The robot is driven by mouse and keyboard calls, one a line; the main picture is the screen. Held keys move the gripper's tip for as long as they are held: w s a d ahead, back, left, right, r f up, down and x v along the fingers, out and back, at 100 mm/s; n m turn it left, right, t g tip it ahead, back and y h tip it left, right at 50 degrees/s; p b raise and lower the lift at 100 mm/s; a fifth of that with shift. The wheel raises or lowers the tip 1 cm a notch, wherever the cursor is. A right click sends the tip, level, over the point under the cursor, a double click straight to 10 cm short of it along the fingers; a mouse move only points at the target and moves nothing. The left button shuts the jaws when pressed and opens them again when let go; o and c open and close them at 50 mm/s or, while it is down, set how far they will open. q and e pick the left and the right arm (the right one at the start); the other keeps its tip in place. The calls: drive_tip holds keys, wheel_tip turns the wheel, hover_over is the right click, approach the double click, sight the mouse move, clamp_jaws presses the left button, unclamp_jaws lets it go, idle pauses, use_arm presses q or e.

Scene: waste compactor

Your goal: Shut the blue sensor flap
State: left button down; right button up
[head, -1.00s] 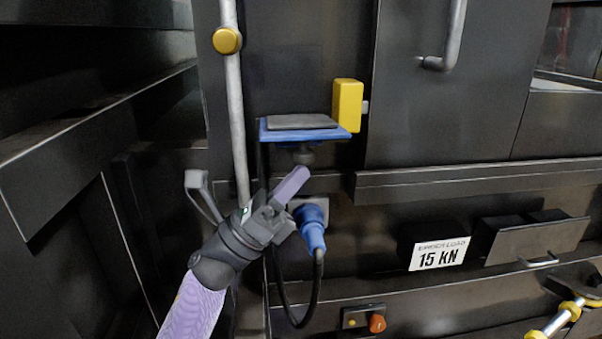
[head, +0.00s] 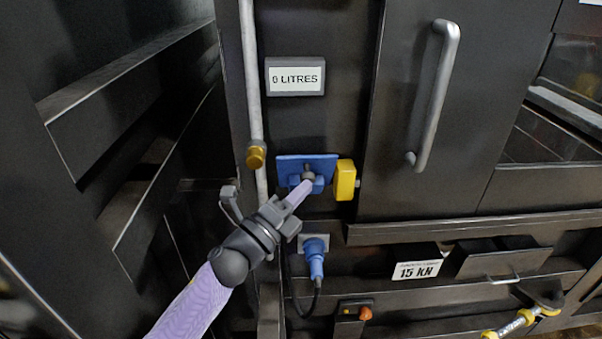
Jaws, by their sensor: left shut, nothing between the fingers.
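The blue sensor flap (head: 287,163) is on the dark machine front, left of a yellow block (head: 345,180). Its blue plate now looks upright against the panel, with a grey knob-like part in front of its middle. I cannot tell whether it is fully flush. My left gripper (head: 301,190) comes up from lower left, shut and empty. Its lilac fingertips overlap the lower middle of the flap and partly hide it. They look close to or touching it. My right gripper is not in view.
A pale vertical pipe (head: 251,80) with a brass knob runs left of the flap. A "0 LITRES" sign (head: 296,77) is above. A blue plug (head: 315,258) with a black cable is below. A door handle (head: 437,95) stands out at right.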

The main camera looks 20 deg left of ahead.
sight(297, 158)
use_arm(q)
drive_tip(key=w+r+n+p, duration=0.1)
drive_tip(key=p, duration=0.1)
drive_tip(key=w+a+r+n+g+y+p, duration=0.1)
drive_tip(key=p, duration=0.2)
drive_tip(key=w+r+n+g+y+p, duration=0.1)
drive_tip(key=r+p, duration=0.1)
drive_tip(key=shift+a+r+p, duration=0.1)
drive_tip(key=shift+a+p, duration=0.1)
drive_tip(key=shift+p, duration=0.15)
drive_tip(key=shift+w+a+r+n+g+p, duration=0.2)
drive_tip(key=shift+w+n+g+p, duration=0.1)
drive_tip(key=shift+w+n+p, duration=0.25)
drive_tip(key=shift+w+a+r+p, duration=0.1)
drive_tip(key=shift+w+a+p, duration=0.05)
drive_tip(key=shift+w+p, duration=0.35)
drive_tip(key=shift+s, duration=0.1)
